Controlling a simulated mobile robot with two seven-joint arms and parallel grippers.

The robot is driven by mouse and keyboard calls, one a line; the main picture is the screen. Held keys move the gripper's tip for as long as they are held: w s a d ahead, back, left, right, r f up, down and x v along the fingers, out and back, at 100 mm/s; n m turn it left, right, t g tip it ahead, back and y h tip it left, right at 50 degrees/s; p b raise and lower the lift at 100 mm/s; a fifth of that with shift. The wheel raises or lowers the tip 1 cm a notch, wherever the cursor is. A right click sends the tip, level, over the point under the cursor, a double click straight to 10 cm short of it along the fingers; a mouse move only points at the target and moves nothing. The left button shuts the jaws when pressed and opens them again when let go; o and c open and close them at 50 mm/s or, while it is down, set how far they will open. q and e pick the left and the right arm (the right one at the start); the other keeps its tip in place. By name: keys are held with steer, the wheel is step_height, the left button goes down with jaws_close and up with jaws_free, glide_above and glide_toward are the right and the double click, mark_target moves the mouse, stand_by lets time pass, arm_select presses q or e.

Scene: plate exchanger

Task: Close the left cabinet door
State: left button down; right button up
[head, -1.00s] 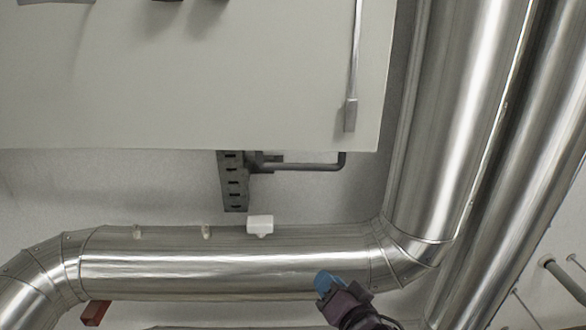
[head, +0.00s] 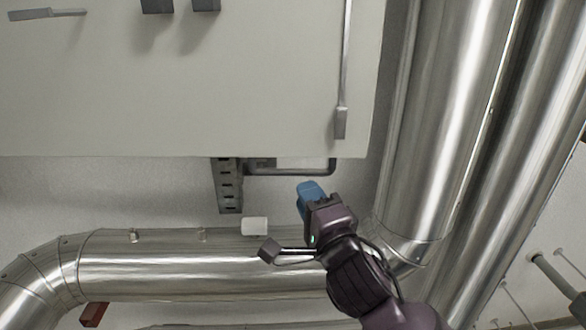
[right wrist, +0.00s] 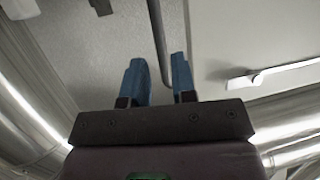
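A large pale cabinet panel (head: 200,100) fills the upper left of the head view, with a slim grey handle (head: 342,122) near its right edge. I cannot tell whether it is the left door or how far it stands open. My right gripper (head: 308,190) is below the panel's lower right corner, near a dark bent bar (head: 290,172). In the right wrist view its blue fingers (right wrist: 160,80) are apart, with the dark bar (right wrist: 158,40) showing between them, apparently not gripped. The pale panel (right wrist: 225,35) and a white handle (right wrist: 270,73) are to the right there. My left gripper is not visible.
A shiny metal pipe (head: 200,265) runs across below the panel, and thick vertical pipes (head: 450,110) stand on the right. A dark slotted bracket (head: 227,190) and a small white block (head: 255,226) sit below the panel. A red-brown block (head: 94,314) is at the lower left.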

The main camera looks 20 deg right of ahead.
mark_target(295, 174)
steer(key=w, duration=0.3)
steer(key=w+r+p, duration=0.1)
steer(key=w, duration=0.3)
steer(key=shift+w+a+r, duration=0.15)
steer(key=shift+r, duration=0.05)
steer(key=shift+c, duration=0.2)
jaws_close()
